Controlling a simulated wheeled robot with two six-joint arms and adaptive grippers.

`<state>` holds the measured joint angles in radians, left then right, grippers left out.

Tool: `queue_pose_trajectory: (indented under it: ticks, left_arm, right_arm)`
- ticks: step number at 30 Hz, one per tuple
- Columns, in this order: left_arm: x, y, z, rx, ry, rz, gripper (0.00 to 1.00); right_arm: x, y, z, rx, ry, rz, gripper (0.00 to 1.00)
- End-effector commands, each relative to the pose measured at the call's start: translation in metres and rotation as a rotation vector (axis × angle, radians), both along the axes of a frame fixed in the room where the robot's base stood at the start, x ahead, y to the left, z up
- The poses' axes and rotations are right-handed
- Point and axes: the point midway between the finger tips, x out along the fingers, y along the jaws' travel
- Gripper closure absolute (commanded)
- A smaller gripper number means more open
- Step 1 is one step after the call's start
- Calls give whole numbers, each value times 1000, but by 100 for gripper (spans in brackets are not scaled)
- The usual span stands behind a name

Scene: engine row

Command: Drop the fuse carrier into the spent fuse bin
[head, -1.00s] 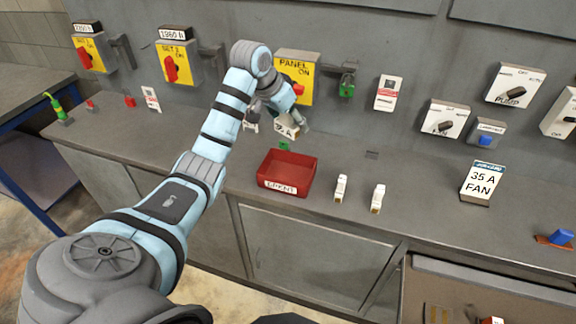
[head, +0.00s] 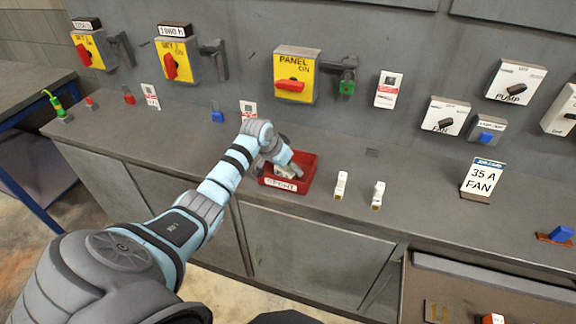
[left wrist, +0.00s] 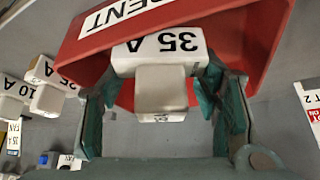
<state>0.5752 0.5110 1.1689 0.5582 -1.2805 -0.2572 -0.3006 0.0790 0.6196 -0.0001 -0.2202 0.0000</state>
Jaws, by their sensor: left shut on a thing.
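The spent fuse bin is a red open box (head: 306,178) on the grey counter, with a white label on its front. It also fills the upper part of the left wrist view (left wrist: 88,62). My left gripper (head: 286,165) is over the bin's opening, pointing down. It is shut on the white fuse carrier (head: 284,172), marked "35 A" in the left wrist view (left wrist: 160,90). The carrier sits between the two fingers, within the bin's outline. I cannot tell whether it is touching the bin floor. My right gripper is out of view.
Two white fuse carriers (head: 341,185) (head: 378,194) stand right of the bin. A "35 A FAN" sign (head: 482,182) is farther right. The counter between carriers and sign is clear.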

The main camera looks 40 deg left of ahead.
Motion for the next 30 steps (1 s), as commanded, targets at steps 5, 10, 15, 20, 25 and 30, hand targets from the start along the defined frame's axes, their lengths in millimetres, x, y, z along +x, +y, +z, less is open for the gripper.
queue_pose_trajectory:
  ticks: [5, 10, 15, 20, 25, 30]
  left_arm:
    - [0, 0, 1, 0, -1, 0, 77]
    - [0, 0, -4, 0, -1, 0, 77]
    - [0, 0, -10, 0, 0, 0, 77]
    - [0, 0, -11, 0, 0, 0, 38]
    - [0, 0, -10, 0, 0, 0, 23]
    - [0, 0, -10, 0, 0, 0, 23]
  right_arm:
    - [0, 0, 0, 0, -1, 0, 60]
    - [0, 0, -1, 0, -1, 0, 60]
    - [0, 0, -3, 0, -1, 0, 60]
    - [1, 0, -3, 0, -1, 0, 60]
    - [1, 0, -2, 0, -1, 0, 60]
    - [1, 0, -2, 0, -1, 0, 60]
